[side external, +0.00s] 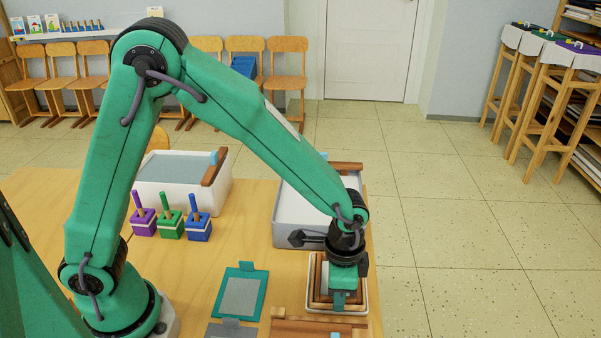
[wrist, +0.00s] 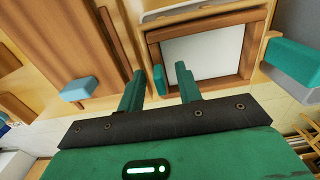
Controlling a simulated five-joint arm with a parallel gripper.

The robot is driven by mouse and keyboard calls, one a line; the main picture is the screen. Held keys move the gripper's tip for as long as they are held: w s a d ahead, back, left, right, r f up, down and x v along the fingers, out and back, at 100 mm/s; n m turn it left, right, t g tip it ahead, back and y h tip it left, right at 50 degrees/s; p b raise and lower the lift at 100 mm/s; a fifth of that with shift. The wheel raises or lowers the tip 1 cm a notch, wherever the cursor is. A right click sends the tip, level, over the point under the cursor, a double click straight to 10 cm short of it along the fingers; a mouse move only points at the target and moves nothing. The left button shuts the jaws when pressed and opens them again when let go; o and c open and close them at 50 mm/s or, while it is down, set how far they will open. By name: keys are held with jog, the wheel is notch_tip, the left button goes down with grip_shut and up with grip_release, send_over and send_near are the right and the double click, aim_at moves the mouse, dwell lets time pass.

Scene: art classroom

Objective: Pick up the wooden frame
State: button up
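The wooden frame (wrist: 216,33) has brown sides around a pale panel and a small teal tab (wrist: 158,78) on its near edge. In the side view the frame (side external: 316,280) lies in a shallow white tray (side external: 365,302) at the table's right edge, partly hidden by my gripper. My gripper (wrist: 159,86) is open. In the wrist view its two green fingers stand apart, with the teal tab appearing between them. In the side view my gripper (side external: 345,298) points down over the frame. I cannot tell whether the fingers touch the tab.
A brown wooden board (side external: 305,328) with a blue tab (wrist: 78,88) lies beside the tray. A teal panel (side external: 260,292) and a grey panel (side external: 215,331) lie left. Purple (side external: 143,225), green (side external: 170,227) and blue (side external: 198,229) handled blocks stand behind. Two bins (side external: 215,192), (side external: 285,235) stand farther back.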

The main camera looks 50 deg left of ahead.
grip_shut()
jog(key=shift+r, duration=0.15)
jog(key=shift+r, duration=0.5)
jog(key=r, duration=0.3)
jog(key=shift+s+d+r, duration=0.1)
jog(key=shift+s+d, duration=0.05)
jog(key=shift+s, duration=0.05)
jog(key=s+d+r, duration=0.5)
jog(key=s+r, duration=0.1)
jog(key=s, duration=0.3)
jog(key=shift+s+d+r, duration=0.15)
jog(key=shift+s+r, duration=0.1)
jog(key=shift+s, duration=0.15)
